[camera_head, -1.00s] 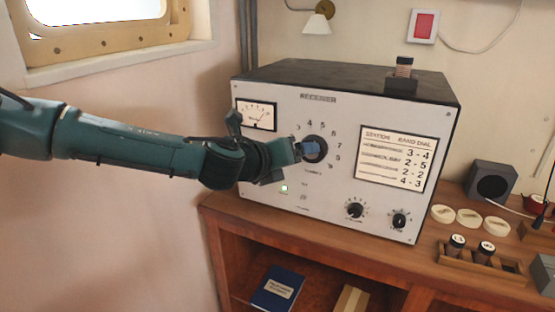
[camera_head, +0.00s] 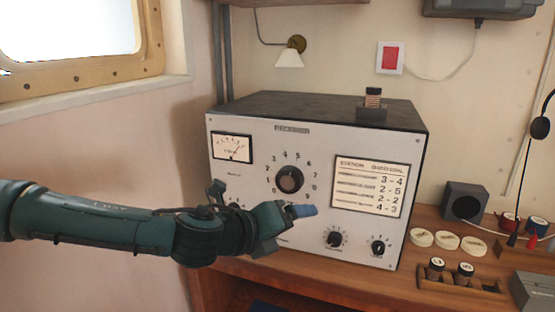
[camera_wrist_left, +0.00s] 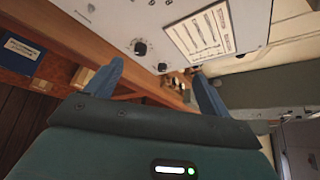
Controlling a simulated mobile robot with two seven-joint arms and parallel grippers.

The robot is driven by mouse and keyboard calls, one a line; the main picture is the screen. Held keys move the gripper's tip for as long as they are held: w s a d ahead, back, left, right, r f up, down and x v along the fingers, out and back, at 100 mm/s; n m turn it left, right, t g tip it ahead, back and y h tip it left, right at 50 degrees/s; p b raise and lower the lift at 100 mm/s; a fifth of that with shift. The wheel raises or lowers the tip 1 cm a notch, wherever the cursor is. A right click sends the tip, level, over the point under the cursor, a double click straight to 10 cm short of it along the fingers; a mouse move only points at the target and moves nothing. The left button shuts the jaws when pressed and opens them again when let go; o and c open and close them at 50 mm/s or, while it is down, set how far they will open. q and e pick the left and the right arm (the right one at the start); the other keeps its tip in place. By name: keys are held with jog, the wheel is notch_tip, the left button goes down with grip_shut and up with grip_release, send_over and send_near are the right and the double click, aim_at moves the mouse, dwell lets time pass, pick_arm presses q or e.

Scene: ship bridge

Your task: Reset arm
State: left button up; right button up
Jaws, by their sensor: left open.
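My left arm comes in from the left in the head view, and its gripper (camera_head: 300,211) is in front of the lower middle of the receiver (camera_head: 270,222). A blue fingertip points right. In the left wrist view the two blue fingers of this gripper (camera_wrist_left: 160,82) are spread apart with nothing between them. The receiver's large black dial (camera_head: 289,180) shows fully above the gripper, and they are apart. My right gripper is in neither view.
The receiver stands on a wooden desk (camera_head: 420,260) with a shelf below. A station card (camera_head: 370,185) and two small knobs (camera_head: 335,239) are on its face. Pale discs (camera_head: 446,240), a rack of small cylinders (camera_head: 460,284) and a dark speaker (camera_head: 464,201) are at right.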

pick_arm(q)
jog(key=s+d+f+n+g+h, duration=0.1)
jog(key=s+d+f+n+h, duration=0.1)
jog(key=s+d+f+n, duration=0.25)
jog(key=s+d+f+n+g+h, duration=0.1)
jog(key=s+d+f+n+h, duration=0.2)
jog(key=s+d, duration=0.35)
jog(key=a+f+n+t+y, duration=0.45)
jog(key=a+f+n, duration=0.8)
jog(key=n, duration=0.55)
jog(key=s+a+f+n+g+y, duration=0.2)
jog(key=s+a+f+n+y, duration=0.4)
jog(key=s+a+f, duration=0.7)
notch_tip(320, 180, down, 3)
jog(key=shift+a+f+n+g+y, duration=0.15)
jog(key=shift+a+n+g+y, duration=0.2)
jog(key=shift+a+y, duration=0.1)
jog(key=shift+w, duration=0.1)
